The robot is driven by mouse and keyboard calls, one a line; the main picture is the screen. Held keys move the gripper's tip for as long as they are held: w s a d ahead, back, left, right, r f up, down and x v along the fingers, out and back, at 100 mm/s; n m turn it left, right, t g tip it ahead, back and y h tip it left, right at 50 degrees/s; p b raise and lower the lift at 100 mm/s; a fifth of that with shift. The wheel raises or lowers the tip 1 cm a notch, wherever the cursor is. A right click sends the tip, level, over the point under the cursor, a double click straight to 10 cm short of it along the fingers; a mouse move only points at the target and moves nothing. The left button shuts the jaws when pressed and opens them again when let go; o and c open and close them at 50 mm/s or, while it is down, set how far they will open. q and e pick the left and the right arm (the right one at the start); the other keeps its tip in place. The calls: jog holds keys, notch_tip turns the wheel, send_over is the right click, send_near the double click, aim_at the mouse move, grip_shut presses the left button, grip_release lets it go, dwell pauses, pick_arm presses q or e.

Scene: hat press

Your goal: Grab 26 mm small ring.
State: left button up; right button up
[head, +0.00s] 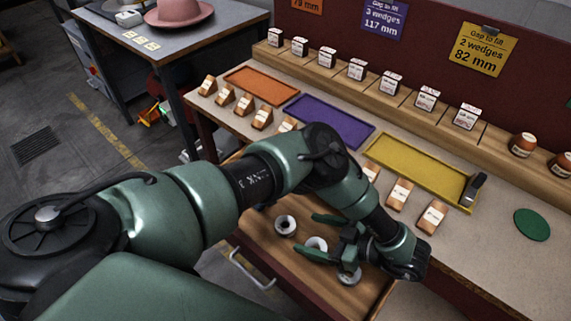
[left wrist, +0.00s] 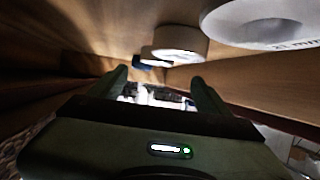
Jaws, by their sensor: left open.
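Several white rings lie in the open wooden drawer (head: 262,262): one ring at the left (head: 285,233), one in the middle (head: 317,242) and one at the right (head: 350,278). I cannot read their sizes in the head view, so I cannot tell which is the 26 mm one. My left gripper (head: 309,234) is open and low over the drawer, its fingers around or just above the middle ring. In the left wrist view the open fingers (left wrist: 160,82) show a bright, unclear patch between them. A white ring (left wrist: 178,42) and a larger lettered ring (left wrist: 262,22) lie beyond. My right gripper is out of view.
Orange (head: 261,86), purple (head: 330,120) and yellow (head: 425,168) trays lie on the bench above the drawer, with labelled wooden wedges along them. White-labelled blocks line the back ledge. A green disc (head: 532,225) lies at right. A pink hat (head: 180,12) sits on another table.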

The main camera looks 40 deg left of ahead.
aim_at(287, 224)
pick_arm(q)
jog(key=x, duration=0.5)
jog(key=p+x, duration=0.1)
jog(key=x, duration=0.2)
jog(key=shift+w, duration=0.35)
jog(key=c, duration=1.6)
jog(key=shift+r, duration=0.15)
